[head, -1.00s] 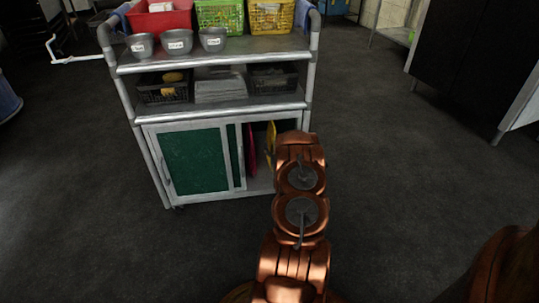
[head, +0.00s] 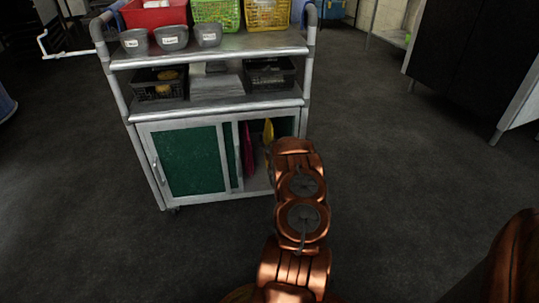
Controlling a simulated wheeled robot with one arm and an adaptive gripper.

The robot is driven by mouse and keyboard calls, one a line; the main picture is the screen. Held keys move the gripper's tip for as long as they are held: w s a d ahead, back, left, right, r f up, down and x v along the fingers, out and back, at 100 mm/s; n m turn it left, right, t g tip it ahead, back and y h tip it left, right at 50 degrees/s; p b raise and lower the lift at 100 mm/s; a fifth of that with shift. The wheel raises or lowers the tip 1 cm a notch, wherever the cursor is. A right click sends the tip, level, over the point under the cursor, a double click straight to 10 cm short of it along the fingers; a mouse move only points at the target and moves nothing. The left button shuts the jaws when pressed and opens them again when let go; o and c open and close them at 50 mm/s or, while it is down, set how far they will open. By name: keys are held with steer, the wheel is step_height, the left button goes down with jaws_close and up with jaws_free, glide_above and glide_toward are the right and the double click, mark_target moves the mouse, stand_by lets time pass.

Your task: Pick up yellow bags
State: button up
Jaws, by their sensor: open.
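A yellow bag (head: 268,131) hangs or stands upright in the open right part of the cart's lower cabinet (head: 182,198). I see it as a narrow yellow strip, and its lower part is partly hidden by my copper arm. A red-pink bag (head: 248,150) is just left of it, apart from it. My arm reaches forward to the front of the open compartment. My gripper is hidden beyond the arm's end, so I cannot tell how near it is to the yellow bag.
A green sliding door (head: 188,161) covers the cabinet's left part. Above, a shelf holds black baskets (head: 158,86) and a grey stack. The top holds three grey bowls (head: 172,38), a red bin (head: 153,15), and green and yellow baskets (head: 268,14).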

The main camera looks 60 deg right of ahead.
steer(key=shift+w+d, duration=0.4)
steer(key=shift+w, duration=0.05)
steer(key=shift+c, duration=0.2)
jaws_close()
